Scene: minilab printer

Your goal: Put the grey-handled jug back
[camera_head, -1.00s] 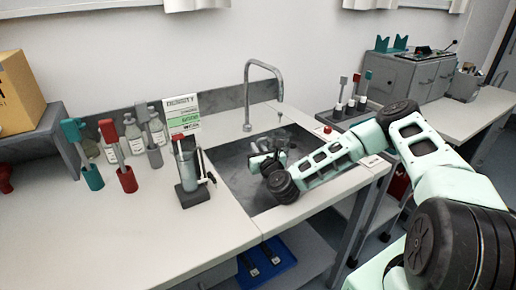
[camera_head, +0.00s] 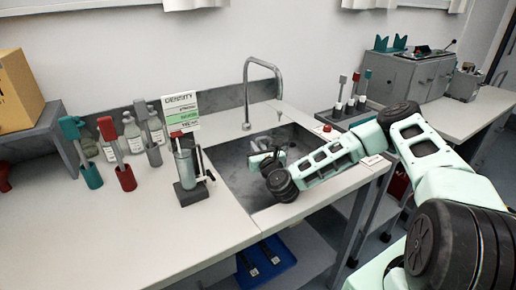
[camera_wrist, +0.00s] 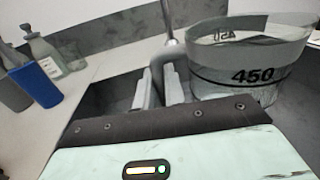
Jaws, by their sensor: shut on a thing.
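The jug (camera_wrist: 245,75) is a clear vessel marked "450" and fills the right of the wrist view. Its grey handle (camera_wrist: 160,66) is between the two fingers of my gripper (camera_wrist: 162,88), which is shut on it. The jug looks upright there. In the head view my gripper (camera_head: 262,160) is over the grey sink basin (camera_head: 235,162). The jug is mostly hidden by the gripper and wrist in that view, and I cannot tell whether it touches the basin.
A tap (camera_head: 281,82) arches over the back of the sink. Left of the sink stand a cylinder on a dark base (camera_head: 188,192), a sign (camera_head: 181,112), several bottles (camera_head: 133,135) and red and teal-handled holders (camera_head: 125,178). The front left counter is clear.

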